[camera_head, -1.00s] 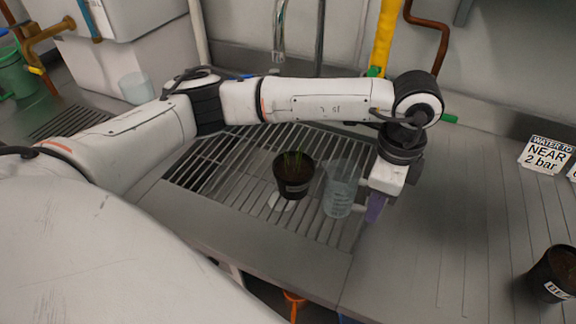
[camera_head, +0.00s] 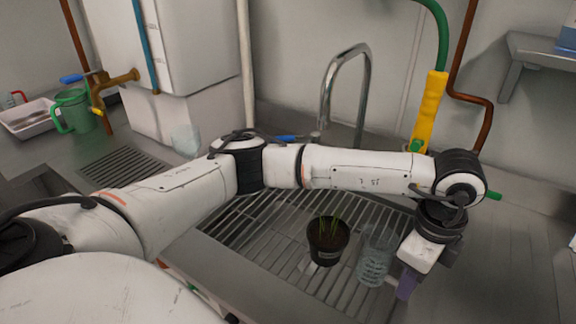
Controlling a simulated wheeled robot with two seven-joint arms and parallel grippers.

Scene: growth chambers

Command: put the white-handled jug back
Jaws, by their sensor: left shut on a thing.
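A clear jug (camera_head: 374,262) with measuring marks is at the right end of the slatted drain grate, beside the potted plant. My left gripper (camera_head: 405,282) points down at the jug's right side and is shut on it. The handle is mostly hidden by the gripper, so its colour is hard to see. I cannot tell whether the jug's base touches the grate. Another clear vessel (camera_head: 186,140) stands farther back on the left, partly behind my left arm. My right gripper is not in view.
A black pot with seedlings (camera_head: 327,242) stands on the grate (camera_head: 262,232), close to the jug. A curved metal tap (camera_head: 346,85) rises behind. At the left are a green jug (camera_head: 76,110), a white tray (camera_head: 30,120) and a brass tap (camera_head: 115,80).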

